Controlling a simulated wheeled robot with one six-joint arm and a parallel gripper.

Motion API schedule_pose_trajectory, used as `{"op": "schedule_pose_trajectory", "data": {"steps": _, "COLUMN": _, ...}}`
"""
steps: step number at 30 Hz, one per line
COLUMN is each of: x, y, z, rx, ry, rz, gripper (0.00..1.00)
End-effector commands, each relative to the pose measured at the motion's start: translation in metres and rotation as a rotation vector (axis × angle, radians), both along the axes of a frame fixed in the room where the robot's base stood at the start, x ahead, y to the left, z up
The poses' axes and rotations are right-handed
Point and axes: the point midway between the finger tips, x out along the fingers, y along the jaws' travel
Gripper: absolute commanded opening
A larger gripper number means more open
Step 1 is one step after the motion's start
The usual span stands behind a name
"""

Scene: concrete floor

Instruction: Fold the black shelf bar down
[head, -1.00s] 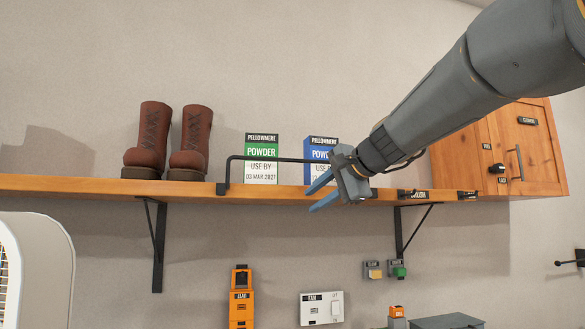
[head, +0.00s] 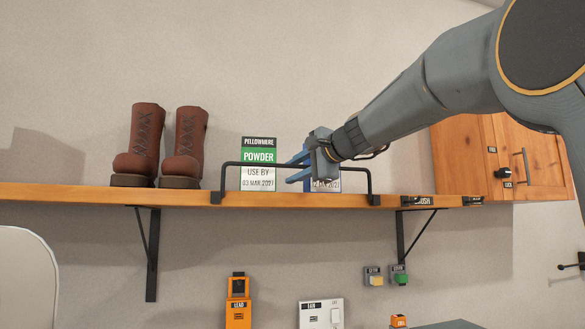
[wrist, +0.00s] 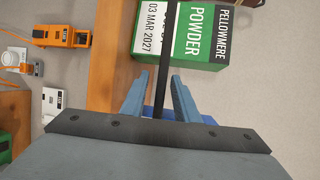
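The black shelf bar (head: 236,163) stands raised along the front of the wooden shelf (head: 100,193), with its two ends at black mounts on the shelf edge. My gripper (head: 292,169) is open, with blue fingers above and below the bar in the head view. In the wrist view the bar (wrist: 167,45) runs between the two fingers (wrist: 158,98), with a gap visible on each side. Behind the bar stand a green and white powder box (head: 258,178) and a blue box (head: 327,184), which my gripper partly hides.
Brown boots (head: 148,145) stand left on the shelf. A wooden cabinet (head: 465,150) is at the right. Below the shelf are brackets (head: 153,255), an orange device (head: 238,305), a white switch panel (head: 320,312) and small buttons (head: 399,276). The wall above the shelf is clear.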

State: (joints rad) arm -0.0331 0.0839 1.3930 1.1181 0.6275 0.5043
Motion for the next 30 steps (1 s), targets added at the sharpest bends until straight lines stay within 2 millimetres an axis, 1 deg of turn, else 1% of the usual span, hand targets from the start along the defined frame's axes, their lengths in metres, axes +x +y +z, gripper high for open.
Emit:
{"op": "schedule_pose_trajectory", "data": {"steps": 3, "x": 0.0055, "y": 0.0044, "z": -0.0010, "rx": -0.001, "ry": -0.001, "rz": 0.001, "gripper": 0.28}}
{"op": "schedule_pose_trajectory", "data": {"steps": 11, "x": 0.0067, "y": 0.0050, "z": -0.0019, "rx": -0.001, "ry": -0.001, "rz": 0.000, "gripper": 0.28}}
{"op": "schedule_pose_trajectory", "data": {"steps": 13, "x": 0.0066, "y": 0.0049, "z": -0.0020, "rx": -0.001, "ry": -0.001, "rz": 0.000, "gripper": 0.20}}
{"op": "schedule_pose_trajectory", "data": {"steps": 16, "x": 0.0066, "y": 0.0048, "z": -0.0020, "rx": -0.001, "ry": -0.001, "rz": 0.000, "gripper": 0.03}}
{"op": "schedule_pose_trajectory", "data": {"steps": 17, "x": 0.0066, "y": 0.0048, "z": -0.0020, "rx": -0.001, "ry": -0.001, "rz": 0.000, "gripper": 0.00}}
{"op": "schedule_pose_trajectory", "data": {"steps": 30, "x": 0.0062, "y": 0.0045, "z": -0.0031, "rx": 0.000, "ry": -0.009, "rz": 0.000, "gripper": 0.00}}
